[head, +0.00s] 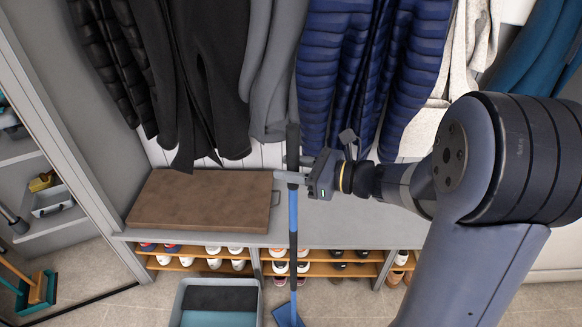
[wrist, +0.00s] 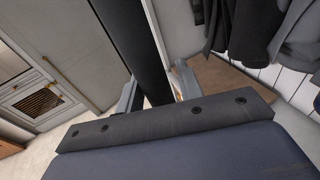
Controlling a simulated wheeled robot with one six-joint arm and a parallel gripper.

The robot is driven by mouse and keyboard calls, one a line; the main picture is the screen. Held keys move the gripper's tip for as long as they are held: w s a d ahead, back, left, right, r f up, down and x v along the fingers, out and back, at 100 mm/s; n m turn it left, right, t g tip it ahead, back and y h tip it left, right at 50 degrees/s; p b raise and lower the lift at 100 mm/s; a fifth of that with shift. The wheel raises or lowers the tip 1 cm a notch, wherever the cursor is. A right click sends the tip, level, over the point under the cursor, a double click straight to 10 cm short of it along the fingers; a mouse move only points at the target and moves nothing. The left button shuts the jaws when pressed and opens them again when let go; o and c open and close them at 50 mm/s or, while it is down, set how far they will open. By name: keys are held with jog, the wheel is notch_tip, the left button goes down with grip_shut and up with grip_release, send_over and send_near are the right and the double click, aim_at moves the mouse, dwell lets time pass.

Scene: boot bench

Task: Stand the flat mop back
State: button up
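The flat mop has a long blue and black handle (head: 293,215) that stands nearly upright in front of the bench. Its blue flat head (head: 287,316) is low at the bottom edge of the head view and partly cut off; I cannot tell whether it touches the floor. My gripper (head: 292,170) is at the dark upper part of the handle, above bench-seat height. In the wrist view, the dark handle (wrist: 132,45) runs between my two fingers (wrist: 155,92), which appear to press on it from both sides.
A grey bench (head: 340,236) with a brown cushion (head: 200,199) stands behind the mop, with shoes on racks below. A grey bin (head: 176,305) is left of the mop head. Coats (head: 335,70) hang above. A broom (head: 36,290) and shelves are at far left. Floor (head: 350,300) right of the mop is clear.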

jog(key=shift+o, duration=1.3)
jog(key=v, duration=1)
jog(key=shift+d, duration=0.35)
jog(key=shift+s+r, duration=0.1)
jog(key=shift+s, duration=0.05)
jog(key=x, duration=1.1)
jog(key=shift+r, duration=0.1)
jog(key=shift+d, duration=0.1)
